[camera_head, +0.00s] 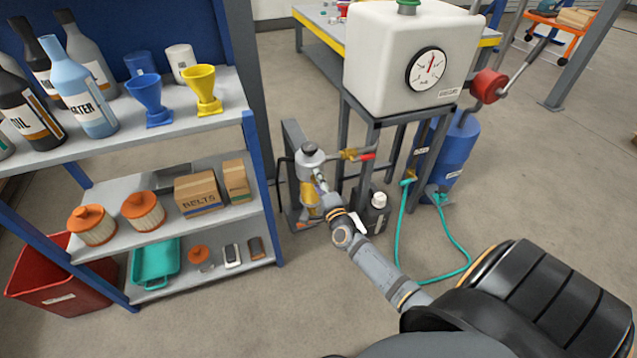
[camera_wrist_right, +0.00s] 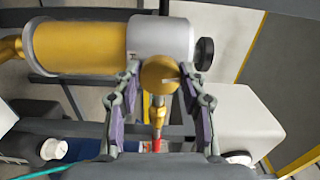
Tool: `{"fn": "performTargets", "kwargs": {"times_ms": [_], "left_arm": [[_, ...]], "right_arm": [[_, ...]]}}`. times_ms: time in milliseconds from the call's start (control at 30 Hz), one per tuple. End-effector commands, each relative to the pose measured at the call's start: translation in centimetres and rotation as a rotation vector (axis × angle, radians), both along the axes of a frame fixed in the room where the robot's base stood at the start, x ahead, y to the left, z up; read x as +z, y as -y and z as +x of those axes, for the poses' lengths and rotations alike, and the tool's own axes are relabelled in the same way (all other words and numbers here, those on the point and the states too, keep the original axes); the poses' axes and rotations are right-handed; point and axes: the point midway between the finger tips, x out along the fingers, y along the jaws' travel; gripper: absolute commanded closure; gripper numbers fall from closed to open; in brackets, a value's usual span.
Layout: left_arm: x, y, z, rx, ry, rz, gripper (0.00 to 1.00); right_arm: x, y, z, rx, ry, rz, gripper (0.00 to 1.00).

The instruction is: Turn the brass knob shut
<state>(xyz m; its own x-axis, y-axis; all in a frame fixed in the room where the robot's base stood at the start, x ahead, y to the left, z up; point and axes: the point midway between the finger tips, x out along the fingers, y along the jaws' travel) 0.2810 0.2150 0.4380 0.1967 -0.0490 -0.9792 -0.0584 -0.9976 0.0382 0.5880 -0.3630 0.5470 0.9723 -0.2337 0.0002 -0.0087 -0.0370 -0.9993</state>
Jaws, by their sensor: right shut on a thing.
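The round brass knob (camera_wrist_right: 160,74) sits between the fingertips of my right gripper (camera_wrist_right: 159,80) in the right wrist view. The gripper is shut on it, one finger on each side. In the head view my right gripper (camera_head: 323,190) reaches the pump unit from the lower right, and the knob cannot be made out there. Behind the knob, the wrist view shows a brass-coloured cylinder (camera_wrist_right: 82,48) with a light grey end (camera_wrist_right: 163,40). My left gripper is not in view.
In the head view a white tank with a gauge (camera_head: 385,55) stands behind the pump. A red-handled brass valve (camera_head: 367,157) is close to my gripper. A shelf (camera_head: 212,123) with bottles and funnels stands left. A teal hose (camera_head: 440,272) lies on the floor.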

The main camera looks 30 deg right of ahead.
Motion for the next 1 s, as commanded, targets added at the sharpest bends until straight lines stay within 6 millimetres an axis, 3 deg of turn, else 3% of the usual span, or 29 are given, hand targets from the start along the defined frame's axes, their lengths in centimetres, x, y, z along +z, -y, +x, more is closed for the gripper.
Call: {"fn": "performTargets", "kwargs": {"times_ms": [400, 967, 1000], "left_arm": [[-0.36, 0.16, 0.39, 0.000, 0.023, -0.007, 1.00], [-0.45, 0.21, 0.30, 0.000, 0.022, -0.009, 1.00], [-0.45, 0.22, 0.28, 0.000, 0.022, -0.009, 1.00]], "right_arm": [[-0.08, -0.01, -0.05, 0.001, 0.041, 0.179, 0.90], [-0.08, 0.00, -0.06, 0.000, 0.048, 0.207, 0.90], [-0.08, 0.00, -0.06, 0.000, 0.047, 0.207, 0.56]]}}
